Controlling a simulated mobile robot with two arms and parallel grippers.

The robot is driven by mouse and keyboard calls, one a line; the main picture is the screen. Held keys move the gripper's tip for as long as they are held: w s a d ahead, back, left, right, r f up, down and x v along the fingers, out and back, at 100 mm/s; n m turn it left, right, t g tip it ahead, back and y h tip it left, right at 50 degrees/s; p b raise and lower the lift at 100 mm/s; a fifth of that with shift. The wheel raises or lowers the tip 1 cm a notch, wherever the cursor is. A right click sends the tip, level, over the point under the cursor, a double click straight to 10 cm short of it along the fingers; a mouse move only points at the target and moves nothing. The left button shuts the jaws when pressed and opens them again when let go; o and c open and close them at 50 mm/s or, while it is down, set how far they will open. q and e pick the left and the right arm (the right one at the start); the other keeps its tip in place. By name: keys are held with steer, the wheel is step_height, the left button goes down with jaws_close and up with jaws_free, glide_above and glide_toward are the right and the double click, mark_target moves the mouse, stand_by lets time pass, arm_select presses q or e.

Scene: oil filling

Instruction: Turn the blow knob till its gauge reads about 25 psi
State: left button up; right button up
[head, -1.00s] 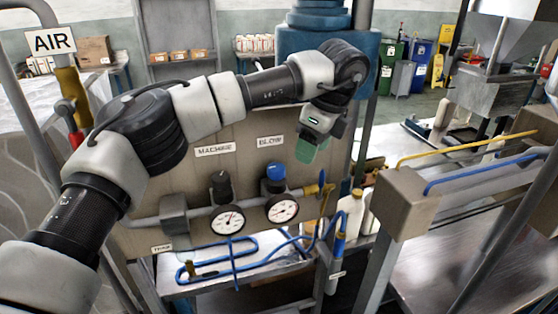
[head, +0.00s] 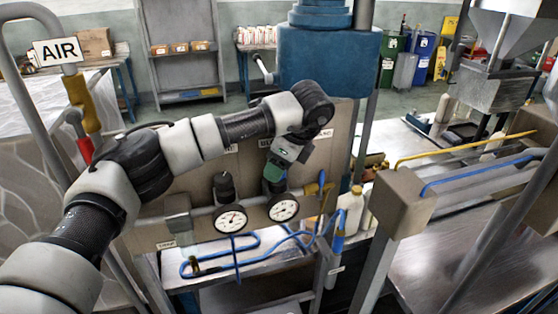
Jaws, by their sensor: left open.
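The blow gauge (head: 284,208) is a round white dial on the right of the panel's pipe. Its needle is too small to read surely. The blow knob above it is almost wholly hidden by my left gripper (head: 274,179). That gripper points down over the knob's place, its green fingers open around or just in front of it; I cannot tell whether they touch it. The machine knob (head: 224,187) is black and stands to the left, above the machine gauge (head: 230,219). My right gripper is not in view.
My left arm crosses in front of the panel (head: 322,160) and covers most of its labels. A yellow valve handle (head: 319,188) sits right of the blow gauge. Blue hoses (head: 235,262) run below. A blue column (head: 325,62) stands behind the arm.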

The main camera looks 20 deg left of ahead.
arm_select(q)
steer(key=shift+f, duration=0.1)
steer(key=shift+c, duration=0.3)
steer(key=c, duration=0.6)
steer(key=shift+f+b, duration=0.1)
steer(key=shift+b, duration=0.45)
steer(key=m+t+h+b, duration=0.1)
steer(key=m+b, duration=0.4)
steer(key=b, duration=0.1)
steer(key=m+t+h+b, duration=0.1)
steer(key=m+t+b, duration=0.1)
steer(key=m+b, duration=0.3)
steer(key=shift+s+a+f+b, duration=0.1)
steer(key=shift+a+b, duration=0.05)
steer(key=shift+b, duration=1.05)
steer(key=m+t+h+b, duration=0.1)
steer(key=m, duration=0.1)
steer(key=shift+m+b, duration=0.4)
steer(key=m, duration=0.1)
steer(key=m+h+b, duration=0.1)
steer(key=shift+r+m, duration=0.2)
steer(key=shift+m, duration=0.1)
steer(key=m+h, duration=0.1)
steer(key=m, duration=0.1)
steer(key=shift+a+m, duration=0.1)
steer(key=shift+m, duration=0.2)
steer(key=shift+r+m+h, duration=0.1)
steer(key=shift+m+h, duration=0.6)
steer(key=shift+m, duration=0.9)
